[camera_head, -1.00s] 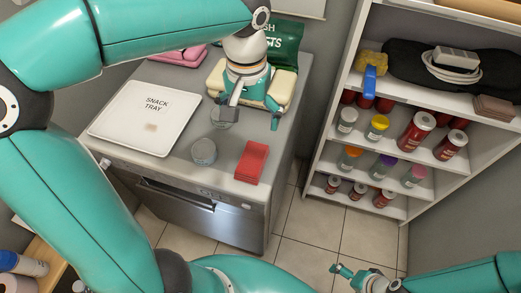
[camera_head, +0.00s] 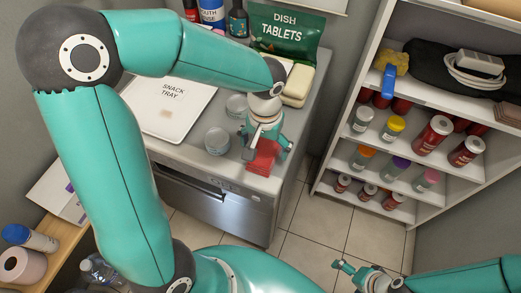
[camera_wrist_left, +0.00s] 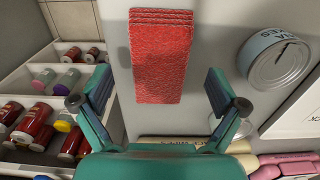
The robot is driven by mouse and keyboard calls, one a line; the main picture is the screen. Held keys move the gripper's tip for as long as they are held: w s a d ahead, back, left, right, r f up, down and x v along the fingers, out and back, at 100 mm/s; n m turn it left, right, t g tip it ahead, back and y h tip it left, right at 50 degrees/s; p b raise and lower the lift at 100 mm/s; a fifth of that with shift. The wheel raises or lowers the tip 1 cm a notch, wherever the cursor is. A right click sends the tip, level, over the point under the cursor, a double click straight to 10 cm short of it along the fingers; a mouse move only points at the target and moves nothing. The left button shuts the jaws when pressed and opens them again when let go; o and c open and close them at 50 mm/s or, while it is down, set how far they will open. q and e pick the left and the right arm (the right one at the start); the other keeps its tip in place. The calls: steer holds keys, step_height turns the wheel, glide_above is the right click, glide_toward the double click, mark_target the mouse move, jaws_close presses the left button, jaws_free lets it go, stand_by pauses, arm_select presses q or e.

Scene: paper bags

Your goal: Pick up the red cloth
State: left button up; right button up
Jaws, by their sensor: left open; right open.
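The red cloth (camera_head: 262,164) is a folded strip lying on the grey counter top (camera_head: 195,160) near its front right corner. In the left wrist view the cloth (camera_wrist_left: 160,60) lies flat, ahead of and between the two fingers. My left gripper (camera_head: 267,148) is open and empty above the cloth and hides part of it in the head view. In the left wrist view my left gripper (camera_wrist_left: 158,85) has its fingers spread wider than the cloth. My right gripper (camera_head: 347,274) is open and empty, low over the floor at the bottom, away from the counter.
A tin (camera_head: 217,140) stands left of the cloth, with another round container (camera_head: 236,106) behind it. A white snack tray (camera_head: 172,115), cream blocks (camera_head: 298,85) and a green dish tablets bag (camera_head: 285,35) are farther back. A shelf of jars (camera_head: 400,130) stands to the right.

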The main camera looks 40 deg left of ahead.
mark_target(264, 151)
arm_select(q)
step_height(264, 151, down, 2)
steer(key=shift+f, duration=0.2)
steer(key=c, duration=1.1)
steer(key=shift+c, duration=0.2)
steer(key=shift+r, duration=0.1)
step_height(264, 151, up, 20)
steer(key=shift+p, duration=0.45)
